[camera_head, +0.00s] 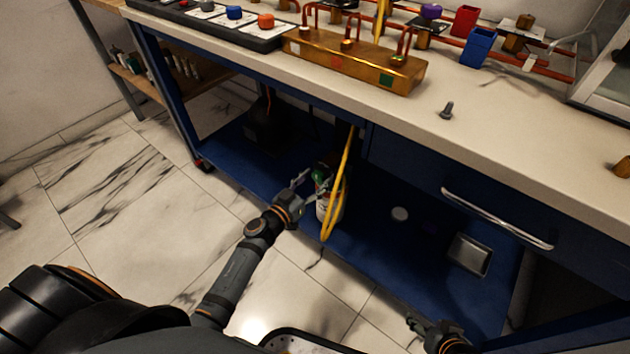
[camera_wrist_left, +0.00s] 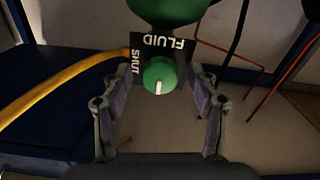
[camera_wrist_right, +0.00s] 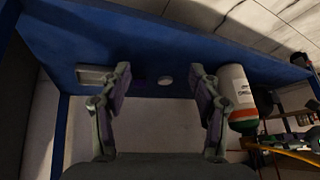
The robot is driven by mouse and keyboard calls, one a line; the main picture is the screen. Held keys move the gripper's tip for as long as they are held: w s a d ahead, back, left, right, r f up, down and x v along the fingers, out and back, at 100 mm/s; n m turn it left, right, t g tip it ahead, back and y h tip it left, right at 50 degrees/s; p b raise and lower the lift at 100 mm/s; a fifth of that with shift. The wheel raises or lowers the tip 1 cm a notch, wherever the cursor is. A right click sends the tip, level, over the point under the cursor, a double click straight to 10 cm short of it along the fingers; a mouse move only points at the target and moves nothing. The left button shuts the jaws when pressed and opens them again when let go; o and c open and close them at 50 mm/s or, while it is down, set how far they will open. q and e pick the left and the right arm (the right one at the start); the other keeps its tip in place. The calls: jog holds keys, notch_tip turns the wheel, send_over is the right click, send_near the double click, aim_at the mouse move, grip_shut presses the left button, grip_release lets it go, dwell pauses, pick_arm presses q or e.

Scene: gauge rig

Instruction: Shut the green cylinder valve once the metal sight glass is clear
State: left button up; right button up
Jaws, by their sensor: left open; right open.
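The gas cylinder (camera_head: 323,209) stands on the blue lower shelf under the bench, partly behind the yellow hose and my left gripper. In the right wrist view the cylinder (camera_wrist_right: 235,84) has a white body and a green end. In the left wrist view its green valve knob (camera_wrist_left: 158,74), with a white pointer mark, sits by a black plate (camera_wrist_left: 184,48) reading FLUID and SHUT. My left gripper (camera_head: 307,187) is open, its fingers on either side of the knob, contact unclear. My right gripper (camera_head: 424,324) is open and empty. I cannot pick out the sight glass for certain.
A brass block (camera_head: 352,62) with coloured squares and copper pipes stands on the bench top (camera_head: 420,112). A yellow hose (camera_head: 340,184) hangs beside the cylinder. A drawer handle (camera_head: 497,220) juts from the bench. A metal tray (camera_head: 468,255) and a pale disc (camera_head: 399,214) lie on the shelf.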

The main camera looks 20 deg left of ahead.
pick_arm(q)
jog(key=shift+w, duration=0.1)
jog(key=c, duration=1.2)
jog(key=shift+m, duration=0.3)
jog(key=shift+r+m+p, duration=0.1)
jog(key=shift+m+p, duration=0.65)
jog(key=shift+m, duration=0.15)
jog(key=shift+m+p, duration=0.35)
jog(key=shift+m, duration=0.55)
jog(key=m+p, duration=0.1)
jog(key=m, duration=0.3)
jog(key=shift+m, duration=0.3)
jog(key=m, duration=0.4)
jog(key=shift+m, duration=2.5)
pick_arm(e)
jog(key=shift+s+d+r+g, duration=0.2)
jog(key=shift+s+r+g, duration=0.15)
jog(key=shift+s+g, duration=0.25)
jog(key=shift+s+d+r+g, duration=0.15)
jog(key=shift+s+r+g, duration=0.2)
jog(key=shift+s+g, duration=0.25)
